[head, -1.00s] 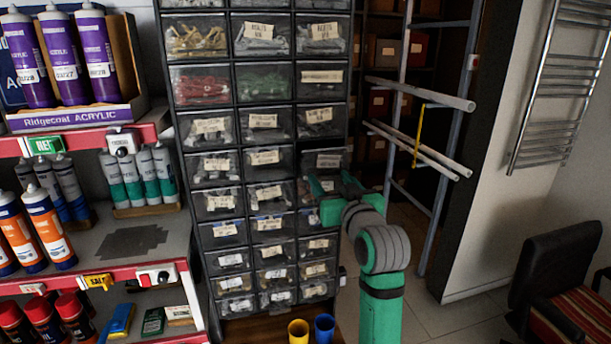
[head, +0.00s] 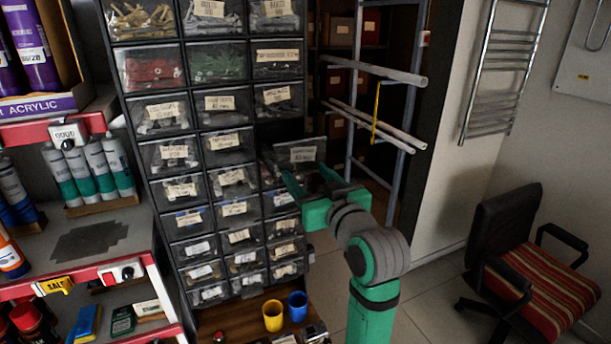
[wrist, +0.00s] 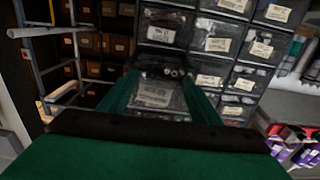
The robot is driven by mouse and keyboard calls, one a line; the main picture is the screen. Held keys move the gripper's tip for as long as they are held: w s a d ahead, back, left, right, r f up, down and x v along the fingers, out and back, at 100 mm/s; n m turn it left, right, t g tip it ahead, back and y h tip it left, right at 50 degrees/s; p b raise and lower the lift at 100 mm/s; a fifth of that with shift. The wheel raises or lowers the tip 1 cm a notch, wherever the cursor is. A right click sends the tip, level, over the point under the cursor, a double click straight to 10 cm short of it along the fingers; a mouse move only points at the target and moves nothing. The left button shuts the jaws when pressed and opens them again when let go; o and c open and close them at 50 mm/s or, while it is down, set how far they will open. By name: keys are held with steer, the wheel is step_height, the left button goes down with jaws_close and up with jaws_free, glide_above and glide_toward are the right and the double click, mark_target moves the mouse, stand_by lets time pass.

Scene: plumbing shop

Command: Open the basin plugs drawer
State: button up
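The labelled drawer (head: 301,152) in the right column of the drawer cabinet sticks out from the cabinet face, with a dark gap above it. Its label is too small to read. In the wrist view this drawer (wrist: 155,95) lies between my two green fingers, with small pale and dark round pieces showing above its front. My gripper (head: 312,178) is at the drawer's front, its fingers spread apart on either side. It also shows in the wrist view (wrist: 160,90). Whether the fingers press on the drawer is not clear.
Other labelled drawers (head: 226,143) surround it and look shut. A yellow cup (head: 272,315) and a blue cup (head: 297,306) stand below. A pipe rack (head: 372,110) is just to the right. A striped chair (head: 535,285) stands farther right, with open floor between.

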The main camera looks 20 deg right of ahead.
steer(key=o, duration=0.3)
steer(key=s, duration=1)
steer(key=shift+s+d, duration=0.35)
steer(key=shift+d, duration=0.05)
